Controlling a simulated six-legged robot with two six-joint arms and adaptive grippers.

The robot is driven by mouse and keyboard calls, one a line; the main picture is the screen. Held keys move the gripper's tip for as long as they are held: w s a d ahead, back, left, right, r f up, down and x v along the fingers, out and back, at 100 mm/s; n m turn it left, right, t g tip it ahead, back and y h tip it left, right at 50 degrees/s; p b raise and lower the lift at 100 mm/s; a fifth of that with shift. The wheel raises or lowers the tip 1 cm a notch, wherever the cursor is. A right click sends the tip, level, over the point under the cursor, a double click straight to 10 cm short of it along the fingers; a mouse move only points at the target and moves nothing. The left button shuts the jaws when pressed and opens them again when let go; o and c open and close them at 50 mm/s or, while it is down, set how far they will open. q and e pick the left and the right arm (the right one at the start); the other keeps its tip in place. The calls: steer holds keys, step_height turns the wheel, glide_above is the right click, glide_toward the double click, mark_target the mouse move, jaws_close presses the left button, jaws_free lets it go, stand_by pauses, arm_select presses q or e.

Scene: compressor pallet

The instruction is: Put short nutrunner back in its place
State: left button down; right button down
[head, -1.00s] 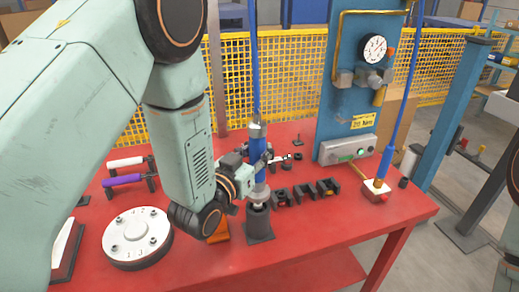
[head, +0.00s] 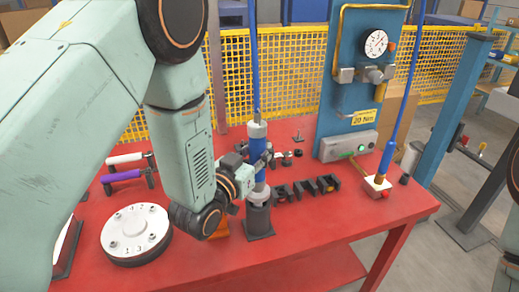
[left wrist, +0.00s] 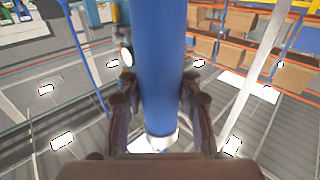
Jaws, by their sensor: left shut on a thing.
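The short nutrunner (head: 257,147) is an upright blue cylinder with a pale top and a blue hose rising from it. My left gripper (head: 262,172) is shut around its body from the left. The tool's lower end stands at the mouth of a dark grey holder (head: 259,222) on the red table, with a pale ring at the join. I cannot tell how deep it sits. In the left wrist view the blue body (left wrist: 160,70) runs between the two dark fingers (left wrist: 160,120), which touch it on both sides. My right gripper is not in view.
A white round flange (head: 136,235) with bolts lies left on the red table (head: 290,240). Purple-handled and white-handled tools rest behind it. Black socket blocks (head: 308,189) stand right of the holder. A blue gauge panel (head: 350,100) and a second blue rod (head: 402,105) stand further right.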

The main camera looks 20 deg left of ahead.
arm_select(q)
steer(key=shift+f+b, duration=1.05)
steer(key=shift+f, duration=0.2)
stand_by(0.6)
steer(key=c, duration=1)
jaws_free()
steer(key=shift+o, duration=0.8)
steer(key=shift+f, duration=0.2)
steer(key=v, duration=1.2)
steer(key=shift+r, duration=0.2)
